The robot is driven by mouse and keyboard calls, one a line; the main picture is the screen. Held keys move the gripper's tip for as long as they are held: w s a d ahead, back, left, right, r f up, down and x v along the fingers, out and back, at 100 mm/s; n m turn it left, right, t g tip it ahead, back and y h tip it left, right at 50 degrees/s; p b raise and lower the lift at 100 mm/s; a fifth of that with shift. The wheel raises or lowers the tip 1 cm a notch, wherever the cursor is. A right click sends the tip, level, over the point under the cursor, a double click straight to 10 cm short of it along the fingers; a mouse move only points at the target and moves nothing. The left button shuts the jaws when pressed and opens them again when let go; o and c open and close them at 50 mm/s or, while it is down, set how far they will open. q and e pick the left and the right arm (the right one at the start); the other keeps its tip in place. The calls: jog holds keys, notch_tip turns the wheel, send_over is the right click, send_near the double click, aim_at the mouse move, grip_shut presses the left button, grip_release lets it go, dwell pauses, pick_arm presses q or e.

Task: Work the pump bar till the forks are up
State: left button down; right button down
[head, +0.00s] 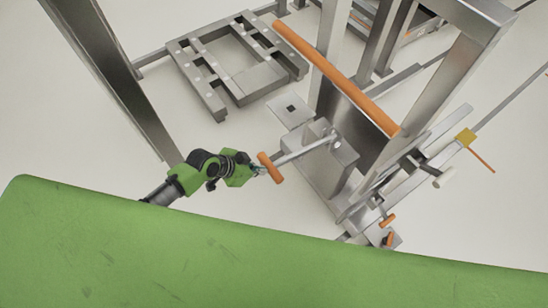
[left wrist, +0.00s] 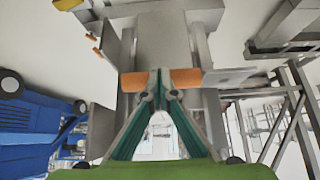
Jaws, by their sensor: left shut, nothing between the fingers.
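The pump bar (head: 302,150) is a short steel lever on the grey metal lifter (head: 316,172), with an orange cross grip (head: 270,168) at its near end. My left gripper (head: 261,170) is right at this grip, on its left side. In the left wrist view the orange grip (left wrist: 160,80) lies across, just beyond the fingertips of the left gripper (left wrist: 160,97). The left fingers are shut with nothing between them; whether they touch the grip I cannot tell. The forks cannot be clearly made out. My right gripper is not in view.
A long orange push handle (head: 335,76) spans the lifter's frame above the pump bar. A slatted metal frame (head: 205,86) lies at the back left. Smaller orange-tipped levers (head: 387,220) sit at the lifter's right. A blue machine (left wrist: 28,122) shows in the left wrist view.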

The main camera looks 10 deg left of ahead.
pick_arm(q)
jog(key=shift+s+a+r, duration=0.2)
jog(key=shift+s+a, duration=0.1)
jog(key=shift+a, duration=0.1)
jog(key=v, duration=1.2)
jog(key=shift+s, duration=0.15)
jog(key=shift+f, duration=0.1)
dwell(0.4)
